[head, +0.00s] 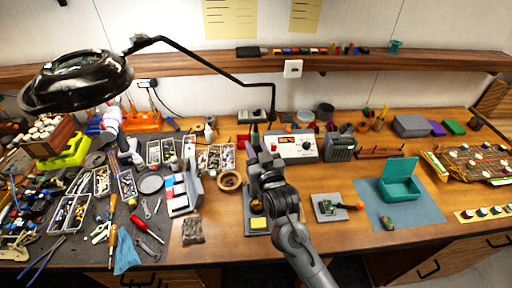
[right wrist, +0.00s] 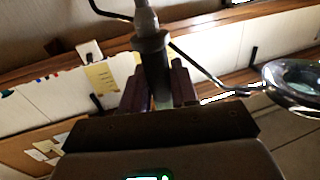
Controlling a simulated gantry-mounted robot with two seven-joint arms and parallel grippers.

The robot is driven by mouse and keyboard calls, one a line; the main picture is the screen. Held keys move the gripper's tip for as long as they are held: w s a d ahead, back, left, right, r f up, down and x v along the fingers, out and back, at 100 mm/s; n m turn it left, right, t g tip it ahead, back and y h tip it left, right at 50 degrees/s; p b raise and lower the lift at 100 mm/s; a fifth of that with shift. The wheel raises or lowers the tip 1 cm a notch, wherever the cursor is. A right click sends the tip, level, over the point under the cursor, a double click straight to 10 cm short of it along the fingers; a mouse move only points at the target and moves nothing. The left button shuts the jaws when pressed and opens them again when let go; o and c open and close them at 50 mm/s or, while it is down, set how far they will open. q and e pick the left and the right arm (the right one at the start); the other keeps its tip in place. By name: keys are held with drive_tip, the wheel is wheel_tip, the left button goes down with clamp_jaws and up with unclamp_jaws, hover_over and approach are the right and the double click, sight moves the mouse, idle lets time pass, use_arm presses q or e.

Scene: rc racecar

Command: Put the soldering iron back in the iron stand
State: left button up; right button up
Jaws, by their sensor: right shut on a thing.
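My right gripper (head: 260,154) is over the middle of the bench in the head view, its arm coming in from below. It is shut on the soldering iron (head: 255,134), whose dark handle sticks up just above the fingers. In the right wrist view the grey iron handle (right wrist: 149,45) stands between the two fingers of the right gripper (right wrist: 158,85). The tip of the iron is hidden. The iron stand (head: 249,225), a grey base with a yellow sponge, sits on the bench below the gripper, and my arm covers part of it. My left gripper is not in view.
A white soldering station (head: 292,147) stands just behind the gripper. A tape roll (head: 230,181) lies left of the stand. A small grey board holder (head: 329,207) and an open teal box (head: 400,181) are to the right. A magnifier lamp (head: 78,82) overhangs the cluttered left side.

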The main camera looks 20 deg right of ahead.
idle(0.3)
idle(0.7)
drive_tip(key=shift+f+p, duration=0.15)
drive_tip(key=shift+p, duration=0.35)
idle(0.3)
drive_tip(key=shift+f, duration=0.2)
idle(0.4)
